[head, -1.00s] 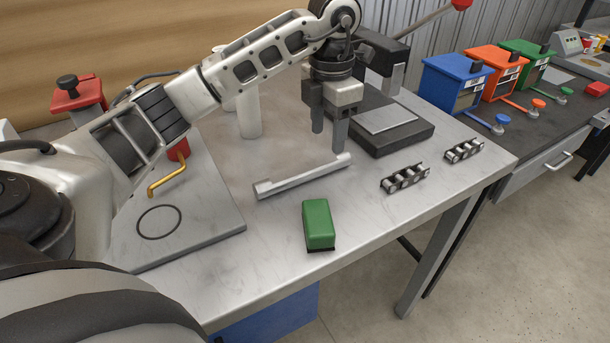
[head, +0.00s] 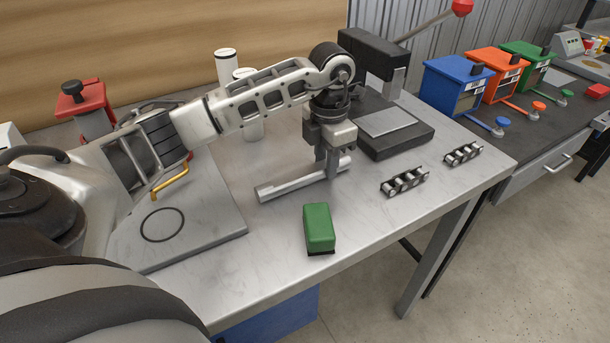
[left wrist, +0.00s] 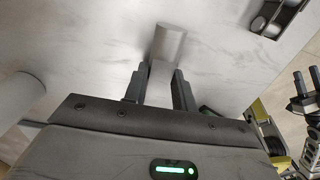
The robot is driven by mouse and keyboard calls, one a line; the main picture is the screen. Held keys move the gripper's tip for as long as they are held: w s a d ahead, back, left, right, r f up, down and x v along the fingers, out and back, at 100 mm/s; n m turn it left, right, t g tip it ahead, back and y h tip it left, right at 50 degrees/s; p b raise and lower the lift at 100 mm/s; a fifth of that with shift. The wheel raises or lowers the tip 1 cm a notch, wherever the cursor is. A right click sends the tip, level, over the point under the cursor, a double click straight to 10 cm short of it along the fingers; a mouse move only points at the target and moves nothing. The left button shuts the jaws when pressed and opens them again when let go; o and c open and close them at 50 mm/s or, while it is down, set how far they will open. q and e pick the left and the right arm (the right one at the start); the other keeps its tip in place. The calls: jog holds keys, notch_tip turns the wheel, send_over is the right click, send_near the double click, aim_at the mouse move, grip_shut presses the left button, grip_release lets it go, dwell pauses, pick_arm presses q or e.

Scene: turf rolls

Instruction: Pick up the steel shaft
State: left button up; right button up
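My left gripper (head: 327,175) is down at the shaft's right part, one finger on each side. In the left wrist view the shaft (left wrist: 168,44) runs between the two fingers (left wrist: 162,78), which look closed up to its sides. The shaft looks to be still on the table. The exact finger contact is partly hidden.
A green block (head: 319,227) lies in front of the shaft. Two dark roller pieces (head: 404,182) (head: 463,153) lie to the right. A black press (head: 395,140) stands just behind my left gripper. A grey plate (head: 185,225) lies at left; white cylinders (head: 227,66) stand behind.

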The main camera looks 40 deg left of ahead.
pick_arm(q)
grip_shut()
jog(key=shift+r, duration=0.1)
jog(key=shift+w, duration=0.1)
